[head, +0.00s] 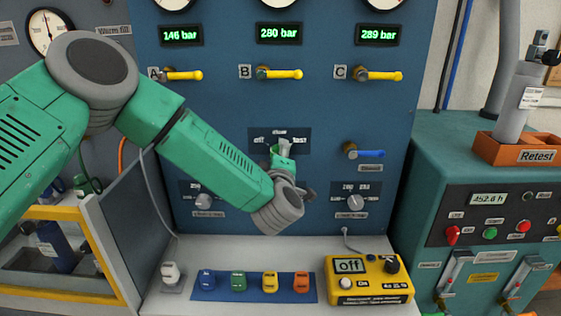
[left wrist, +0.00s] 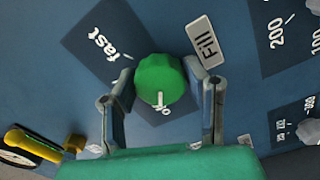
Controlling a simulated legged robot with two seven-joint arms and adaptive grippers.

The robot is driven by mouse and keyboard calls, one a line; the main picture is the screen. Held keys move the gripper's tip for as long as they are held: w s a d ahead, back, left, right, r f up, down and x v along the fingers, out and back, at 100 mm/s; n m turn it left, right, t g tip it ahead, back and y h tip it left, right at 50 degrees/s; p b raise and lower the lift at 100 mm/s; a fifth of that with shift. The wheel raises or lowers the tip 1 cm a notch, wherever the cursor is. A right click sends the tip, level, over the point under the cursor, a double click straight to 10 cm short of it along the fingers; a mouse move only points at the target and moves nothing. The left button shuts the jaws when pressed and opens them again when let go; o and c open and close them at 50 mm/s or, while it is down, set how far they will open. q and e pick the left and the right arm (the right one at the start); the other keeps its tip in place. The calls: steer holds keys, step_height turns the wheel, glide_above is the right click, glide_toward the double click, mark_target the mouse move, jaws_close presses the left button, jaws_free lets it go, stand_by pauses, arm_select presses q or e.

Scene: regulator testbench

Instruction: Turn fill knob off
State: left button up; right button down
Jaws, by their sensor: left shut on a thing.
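The fill knob (left wrist: 160,80) is round and green with a white pointer mark on its face. In the left wrist view the mark points down at the partly hidden "off" label (left wrist: 166,111). The "fast" label (left wrist: 108,44) is to the left of the knob. My left gripper (left wrist: 160,78) has one finger on each side of the knob and is shut on it. In the head view the left gripper (head: 282,148) reaches the dark label plate (head: 300,147) on the blue panel and hides the knob. My right gripper is in neither view.
Yellow valve handles (head: 283,74) are in a row above, below pressure readouts. A blue-handled valve (head: 369,153) is right of the gripper. Two grey dials (head: 203,201) (head: 349,201) flank my forearm. A yellow meter (head: 368,282) stands on the bench below.

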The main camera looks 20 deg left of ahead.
arm_select(q)
steer(key=shift+f, duration=0.15)
stand_by(0.4)
steer(key=o, duration=1)
steer(key=shift+o, duration=0.8)
steer(key=shift+a, duration=0.15)
steer(key=shift+s, duration=0.1)
steer(key=shift+s, duration=0.2)
steer(key=v, duration=1.1)
steer(key=shift+s, duration=0.2)
